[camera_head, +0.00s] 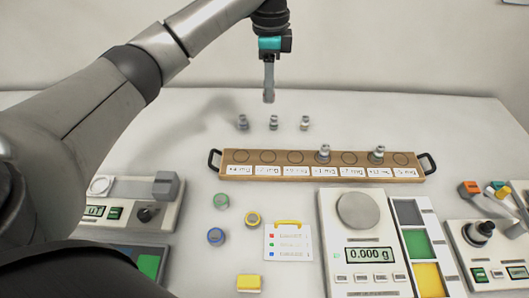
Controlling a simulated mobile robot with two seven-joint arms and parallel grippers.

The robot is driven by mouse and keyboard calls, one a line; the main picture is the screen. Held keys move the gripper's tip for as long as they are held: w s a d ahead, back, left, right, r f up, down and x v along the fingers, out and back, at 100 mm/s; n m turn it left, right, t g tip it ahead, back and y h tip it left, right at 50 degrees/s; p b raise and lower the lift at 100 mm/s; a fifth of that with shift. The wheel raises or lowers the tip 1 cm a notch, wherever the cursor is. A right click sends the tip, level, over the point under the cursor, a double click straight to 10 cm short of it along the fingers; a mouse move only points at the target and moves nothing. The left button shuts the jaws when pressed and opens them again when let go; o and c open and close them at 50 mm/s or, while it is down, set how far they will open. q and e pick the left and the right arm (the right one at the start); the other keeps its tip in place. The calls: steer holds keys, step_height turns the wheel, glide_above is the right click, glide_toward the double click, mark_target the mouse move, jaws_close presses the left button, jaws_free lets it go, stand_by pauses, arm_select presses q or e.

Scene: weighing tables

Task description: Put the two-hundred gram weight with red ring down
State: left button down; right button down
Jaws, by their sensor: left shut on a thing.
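My left gripper (268,93) points down above the back of the white table. It is shut on a small grey thing that its fingers almost wholly hide, taken to be the weight; no red ring or marking can be made out on it. Three small metal weights stand upright in a row on the table below: a left one (242,123), a middle one (274,123) and a right one (305,123). The gripper is above and apart from the middle one. Their ring colours are too small to tell surely. My right gripper is not in view.
A wooden rack (237,157) with labelled round places holds two weights, one (323,154) right of its middle and one (377,154) farther right. A scale (358,209) reads 0.000 g. Coloured rings, a card (288,244) and a yellow block (249,283) lie in front. The table's back is clear.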

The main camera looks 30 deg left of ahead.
arm_select(q)
steer(key=shift+f+b, duration=2.1)
steer(key=shift+f, duration=7.8)
steer(key=shift+f, duration=0.15)
steer(key=c, duration=0.6)
jaws_free()
step_height(320, 180, up, 12)
steer(key=p, duration=0.2)
steer(key=shift+r+p, duration=0.2)
steer(key=shift+p, duration=0.2)
